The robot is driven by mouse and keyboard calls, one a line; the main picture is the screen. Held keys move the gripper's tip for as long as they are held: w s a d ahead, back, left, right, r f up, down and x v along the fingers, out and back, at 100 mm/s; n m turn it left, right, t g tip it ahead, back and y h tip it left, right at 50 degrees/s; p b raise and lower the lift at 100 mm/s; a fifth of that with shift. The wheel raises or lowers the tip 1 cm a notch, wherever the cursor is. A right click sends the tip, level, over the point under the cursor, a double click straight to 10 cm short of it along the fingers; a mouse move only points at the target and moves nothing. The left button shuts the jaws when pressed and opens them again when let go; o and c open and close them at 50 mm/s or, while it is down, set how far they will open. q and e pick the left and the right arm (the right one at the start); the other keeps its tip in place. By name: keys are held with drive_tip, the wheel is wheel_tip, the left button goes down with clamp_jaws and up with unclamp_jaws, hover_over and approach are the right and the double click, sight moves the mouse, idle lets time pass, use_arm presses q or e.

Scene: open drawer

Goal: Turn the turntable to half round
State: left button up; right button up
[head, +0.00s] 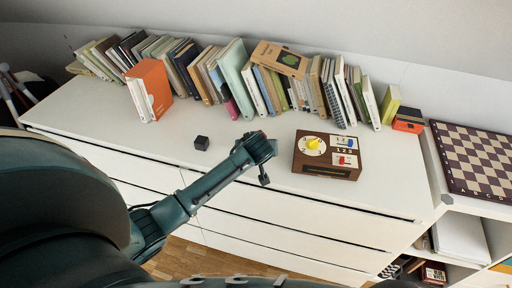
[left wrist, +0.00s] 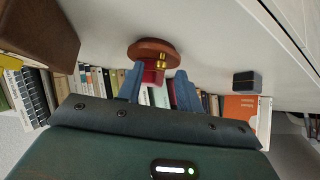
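The turntable (left wrist: 140,47) is a round brown disc with a red block (left wrist: 150,76) and small gold parts on it, in the left wrist view. In the head view it is mostly or wholly hidden by my left gripper (head: 264,165), which is over the white cabinet top. In the left wrist view the two blue fingers of my left gripper (left wrist: 159,92) stand apart, with the red block showing between their tips. I cannot tell whether they touch it. My right gripper is not in view.
A brown box with a yellow dial (head: 326,155) stands to the right of my left gripper. A small black cube (head: 201,143) lies to its left. A row of books (head: 240,75) and an orange box (head: 150,88) line the back. A chessboard (head: 475,157) is far right.

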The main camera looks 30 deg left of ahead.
use_arm(q)
drive_tip(key=v, duration=1.2)
drive_tip(key=shift+s+r, duration=0.25)
drive_tip(key=shift+r, duration=0.05)
drive_tip(key=shift+d, duration=0.2)
drive_tip(key=s+d+f+m+t+h, duration=0.1)
drive_tip(key=s+d+f+m+h, duration=0.3)
drive_tip(key=s+f, duration=0.3)
drive_tip(key=s+d+f+m+t+h, duration=0.1)
drive_tip(key=s+d+f+m+h, duration=0.2)
drive_tip(key=s, duration=0.8)
drive_tip(key=d+f+m, duration=0.2)
drive_tip(key=d+f, duration=0.2)
drive_tip(key=shift+t+h, duration=0.4)
